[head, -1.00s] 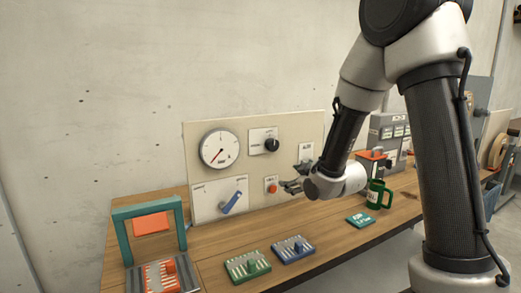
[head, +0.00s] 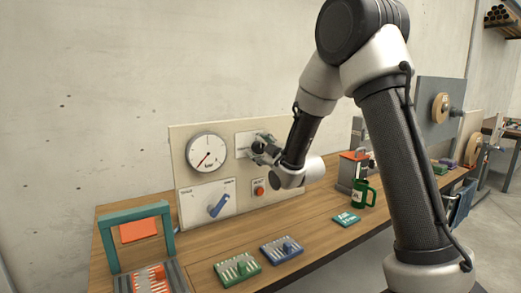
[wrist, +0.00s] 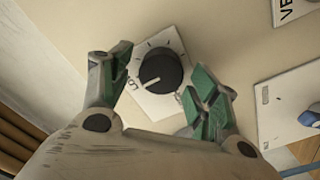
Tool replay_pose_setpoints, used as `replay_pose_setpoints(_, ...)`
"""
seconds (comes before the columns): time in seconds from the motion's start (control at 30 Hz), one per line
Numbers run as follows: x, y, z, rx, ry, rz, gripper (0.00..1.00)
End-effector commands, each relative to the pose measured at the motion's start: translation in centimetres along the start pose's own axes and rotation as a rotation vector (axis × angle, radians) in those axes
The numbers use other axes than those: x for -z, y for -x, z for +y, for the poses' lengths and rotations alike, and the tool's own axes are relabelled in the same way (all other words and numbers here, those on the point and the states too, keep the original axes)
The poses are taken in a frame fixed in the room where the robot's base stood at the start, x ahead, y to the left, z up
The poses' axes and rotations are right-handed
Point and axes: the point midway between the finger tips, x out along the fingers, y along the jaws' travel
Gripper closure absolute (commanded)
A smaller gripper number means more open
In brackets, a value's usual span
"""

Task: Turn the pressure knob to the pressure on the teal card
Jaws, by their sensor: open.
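The black pressure knob (wrist: 160,73) sits on a white plate with tick marks in the wrist view. Its white pointer line points to the lower left, near lettering at the plate's edge. My gripper (wrist: 163,85) is open, with one green-padded finger on each side of the knob, and no clear contact shows. In the head view my gripper (head: 264,150) is in front of the knob's plate (head: 243,143) and mostly hides the knob. The round gauge (head: 207,152) has a red needle pointing to the lower left. The teal card (head: 346,219) lies on the bench, its writing too small to read.
A blue lever (head: 219,206) and a red button (head: 259,188) are on the panel below the gauge and knob. A green mug (head: 364,192) stands right of my gripper. Green and blue slotted trays (head: 237,269) lie on the bench in front.

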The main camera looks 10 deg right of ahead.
Motion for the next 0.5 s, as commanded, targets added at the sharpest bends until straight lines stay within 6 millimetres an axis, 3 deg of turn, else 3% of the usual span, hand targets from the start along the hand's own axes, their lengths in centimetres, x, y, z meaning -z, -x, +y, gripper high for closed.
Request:
replay_pose_setpoints(0.27, -0.01, -0.23, -0.02, 0.001, 0.000, 0.000, 0.39)
replay_pose_setpoints(0.5, -0.01, -0.21, -0.02, 0.001, 0.000, -0.001, 0.83)
